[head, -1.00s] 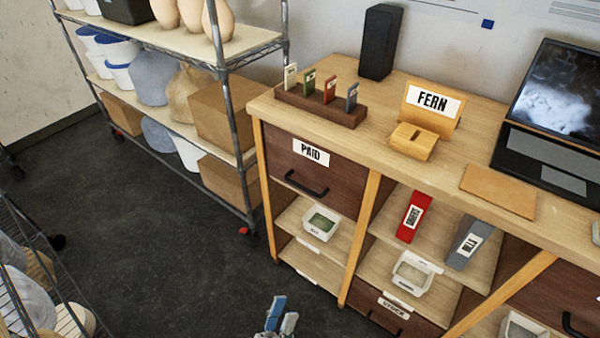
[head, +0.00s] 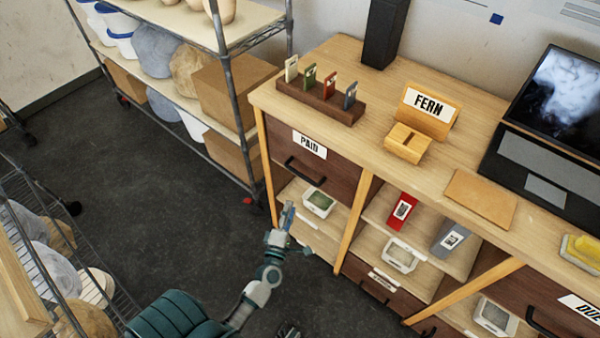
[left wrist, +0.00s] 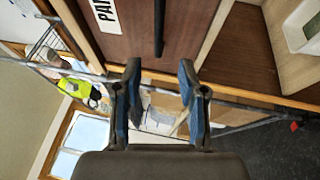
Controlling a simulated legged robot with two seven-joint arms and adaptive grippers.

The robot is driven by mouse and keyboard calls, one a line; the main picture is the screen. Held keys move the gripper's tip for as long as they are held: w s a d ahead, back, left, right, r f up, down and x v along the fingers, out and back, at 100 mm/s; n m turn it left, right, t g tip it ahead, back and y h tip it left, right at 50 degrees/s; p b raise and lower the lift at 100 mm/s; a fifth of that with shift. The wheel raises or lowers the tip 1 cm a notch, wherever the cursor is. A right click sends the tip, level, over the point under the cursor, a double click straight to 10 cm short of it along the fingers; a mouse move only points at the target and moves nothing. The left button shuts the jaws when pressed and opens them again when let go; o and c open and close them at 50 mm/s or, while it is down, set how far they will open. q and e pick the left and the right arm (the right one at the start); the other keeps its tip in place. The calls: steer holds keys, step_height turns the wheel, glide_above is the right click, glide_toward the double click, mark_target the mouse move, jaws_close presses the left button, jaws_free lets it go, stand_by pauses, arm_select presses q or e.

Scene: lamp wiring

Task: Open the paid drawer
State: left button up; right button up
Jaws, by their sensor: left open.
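The paid drawer (head: 280,153) is a dark brown front with a white PAID label (head: 309,145) and a black bar handle (head: 303,171), at the left end of the wooden desk. It looks shut. My left gripper (head: 285,217) is below and slightly left of the handle, apart from it. In the left wrist view the two blue-tipped fingers (left wrist: 160,82) are spread with nothing between them. The drawer front (left wrist: 135,30) and its handle (left wrist: 159,25) lie beyond the fingertips there. Part of another gripper, likely my right one (head: 289,330), shows at the bottom edge; its jaws are unclear.
A metal shelf rack (head: 235,90) with boxes stands left of the desk. Open shelves under the drawer hold a small white bin (head: 319,202). A wire rack (head: 50,270) is at lower left. The dark floor (head: 150,200) between is clear.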

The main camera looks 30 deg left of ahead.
mark_target(300, 176)
arm_select(q)
steer(key=x, duration=1.3)
steer(key=shift+w, duration=0.15)
jaws_close()
